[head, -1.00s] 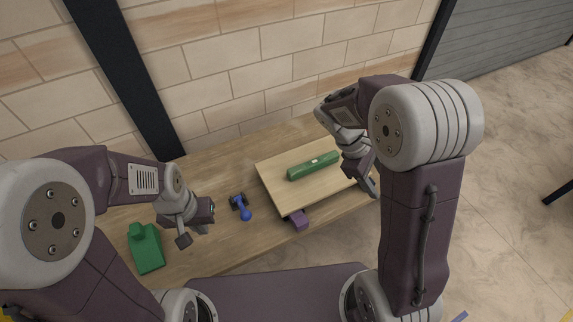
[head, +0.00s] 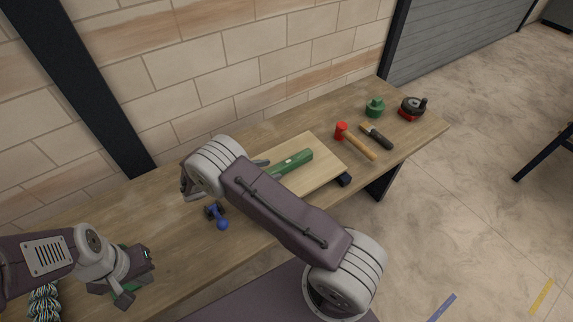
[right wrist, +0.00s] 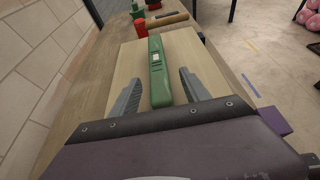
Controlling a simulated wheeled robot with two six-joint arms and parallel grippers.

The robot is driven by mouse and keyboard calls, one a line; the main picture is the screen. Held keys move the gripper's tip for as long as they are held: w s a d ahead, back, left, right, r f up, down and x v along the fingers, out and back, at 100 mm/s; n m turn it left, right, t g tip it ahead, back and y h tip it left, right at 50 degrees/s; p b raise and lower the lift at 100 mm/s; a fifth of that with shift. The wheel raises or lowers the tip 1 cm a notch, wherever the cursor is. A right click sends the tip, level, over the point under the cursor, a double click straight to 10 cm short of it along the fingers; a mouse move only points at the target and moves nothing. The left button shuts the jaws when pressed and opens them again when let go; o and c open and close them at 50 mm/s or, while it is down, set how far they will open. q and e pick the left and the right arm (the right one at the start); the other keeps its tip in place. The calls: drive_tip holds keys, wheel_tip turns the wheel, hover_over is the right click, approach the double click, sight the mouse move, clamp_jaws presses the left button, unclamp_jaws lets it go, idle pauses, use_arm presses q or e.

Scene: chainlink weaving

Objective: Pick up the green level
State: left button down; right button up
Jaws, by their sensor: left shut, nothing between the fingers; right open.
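The green level (head: 294,161) lies flat on a light wooden board on the workbench in the head view, its near end hidden behind my right arm. In the right wrist view the level (right wrist: 156,62) points away from me, its near end between the spread fingers of my right gripper (right wrist: 160,76). That gripper is open and empty, with a gap on each side of the level. In the head view my right gripper is mostly hidden by its own arm. My left gripper (head: 138,277) is shut and empty at the lower left, far from the level.
The board (head: 325,170) is under the level. A red-headed hammer (head: 358,143), a dark-handled tool (head: 377,137), a green object (head: 375,107) and a red-black tool (head: 412,108) lie right of it. A blue tool (head: 218,217) is left of the board. A brick wall stands behind.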

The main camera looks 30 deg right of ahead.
sight(278, 167)
drive_tip(key=p+x, duration=0.1)
drive_tip(key=x, duration=0.5)
drive_tip(key=shift+w+r, duration=0.1)
drive_tip(key=shift+w, duration=0.05)
clamp_jaws()
